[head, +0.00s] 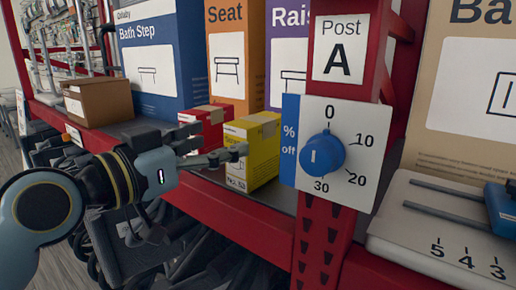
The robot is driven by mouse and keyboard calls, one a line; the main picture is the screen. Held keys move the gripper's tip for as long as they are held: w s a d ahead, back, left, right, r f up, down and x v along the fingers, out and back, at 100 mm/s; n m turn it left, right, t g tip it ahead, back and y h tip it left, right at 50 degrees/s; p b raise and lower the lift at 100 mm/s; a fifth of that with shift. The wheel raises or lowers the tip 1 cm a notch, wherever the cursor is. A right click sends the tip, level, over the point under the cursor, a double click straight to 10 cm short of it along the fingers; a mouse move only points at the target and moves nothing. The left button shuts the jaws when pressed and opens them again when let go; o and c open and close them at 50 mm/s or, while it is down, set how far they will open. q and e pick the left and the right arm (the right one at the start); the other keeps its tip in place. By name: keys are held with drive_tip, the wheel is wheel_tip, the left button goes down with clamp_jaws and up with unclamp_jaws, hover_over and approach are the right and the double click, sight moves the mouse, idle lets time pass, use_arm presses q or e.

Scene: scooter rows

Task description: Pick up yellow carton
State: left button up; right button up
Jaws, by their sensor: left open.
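The yellow carton (257,154) stands upright on the grey shelf, just left of the red post. My left gripper (215,145) reaches in from the left and is open. Its fingers point right, and one fingertip overlaps the carton's left front side in the head view. I cannot tell whether it touches the carton. Part of the carton's left side is hidden behind the fingers. My right gripper is not in view.
A red carton (206,119) stands close behind the gripper. A brown box (98,101) sits further left. Tall boxes, including a blue one (160,65), line the back. The red post (356,52) carries a dial panel (352,118) right of the yellow carton.

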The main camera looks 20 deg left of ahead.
sight(253, 120)
use_arm(q)
drive_tip(key=x, duration=0.5)
drive_tip(key=shift+w+r, duration=0.1)
drive_tip(key=x, duration=0.1)
drive_tip(key=p+x, duration=0.1)
drive_tip(key=x, duration=0.3)
drive_tip(key=shift+w+a+r+p, duration=0.15)
drive_tip(key=shift+a+r+p, duration=0.05)
drive_tip(key=shift+a+p, duration=0.15)
drive_tip(key=shift+w+d, duration=0.1)
drive_tip(key=shift+w, duration=0.05)
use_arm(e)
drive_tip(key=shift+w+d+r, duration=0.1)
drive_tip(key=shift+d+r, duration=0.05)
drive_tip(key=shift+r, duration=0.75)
use_arm(q)
drive_tip(key=c, duration=1.3)
clamp_jaws()
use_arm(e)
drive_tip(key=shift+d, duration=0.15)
